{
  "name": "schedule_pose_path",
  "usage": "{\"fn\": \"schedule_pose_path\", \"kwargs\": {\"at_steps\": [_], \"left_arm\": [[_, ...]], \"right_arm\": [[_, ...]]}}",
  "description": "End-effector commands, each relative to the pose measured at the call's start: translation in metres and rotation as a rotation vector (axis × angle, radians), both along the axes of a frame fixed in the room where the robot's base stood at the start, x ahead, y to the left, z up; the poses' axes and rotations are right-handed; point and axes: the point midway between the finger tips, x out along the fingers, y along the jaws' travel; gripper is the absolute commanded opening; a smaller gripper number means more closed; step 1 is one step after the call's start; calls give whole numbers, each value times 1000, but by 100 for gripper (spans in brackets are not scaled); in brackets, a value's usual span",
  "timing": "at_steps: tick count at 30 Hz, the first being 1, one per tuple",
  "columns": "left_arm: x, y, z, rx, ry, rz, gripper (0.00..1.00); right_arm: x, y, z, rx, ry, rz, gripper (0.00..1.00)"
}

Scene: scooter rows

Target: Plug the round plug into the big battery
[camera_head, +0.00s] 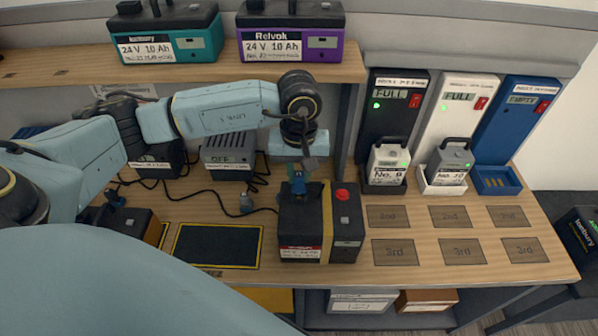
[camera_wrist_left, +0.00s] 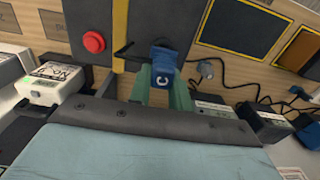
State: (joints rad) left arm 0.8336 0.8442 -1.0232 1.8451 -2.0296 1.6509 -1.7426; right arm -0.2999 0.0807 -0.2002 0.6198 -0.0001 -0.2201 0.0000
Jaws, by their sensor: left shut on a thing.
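The big battery (camera_head: 306,222) is black with a yellow stripe and a red button, and stands on the bench at centre. It also shows at the top of the left wrist view (camera_wrist_left: 185,22). My left gripper (camera_head: 298,178) points down at the battery's back edge. It is shut on a blue plug (camera_wrist_left: 163,62) marked C. The plug's front end is hidden, so I cannot tell its shape or whether it touches the battery. A grey plug (camera_head: 246,203) on a black cable lies left of the battery. My right gripper is not in view.
A black mat with yellow edging (camera_head: 218,246) lies left of the battery. Small chargers (camera_head: 228,155) and loose cables are behind. Black, white and blue charging stations (camera_head: 455,115) stand at right, two holding small batteries. Marked squares (camera_head: 450,216) there are empty. A shelf with batteries (camera_head: 170,75) overhangs the back.

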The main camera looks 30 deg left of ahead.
Motion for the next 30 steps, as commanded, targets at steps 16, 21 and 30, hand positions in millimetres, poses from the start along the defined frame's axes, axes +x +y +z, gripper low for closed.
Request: {"fn": "schedule_pose_path", "kwargs": {"at_steps": [16, 21, 30], "left_arm": [[0, 0, -8, 1, -1, 1, 0], [0, 0, -12, 0, -1, 1, 0], [0, 0, -18, 0, -1, 1, 0]], "right_arm": [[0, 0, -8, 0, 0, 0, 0], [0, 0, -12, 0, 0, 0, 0], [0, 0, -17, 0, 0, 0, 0]]}}
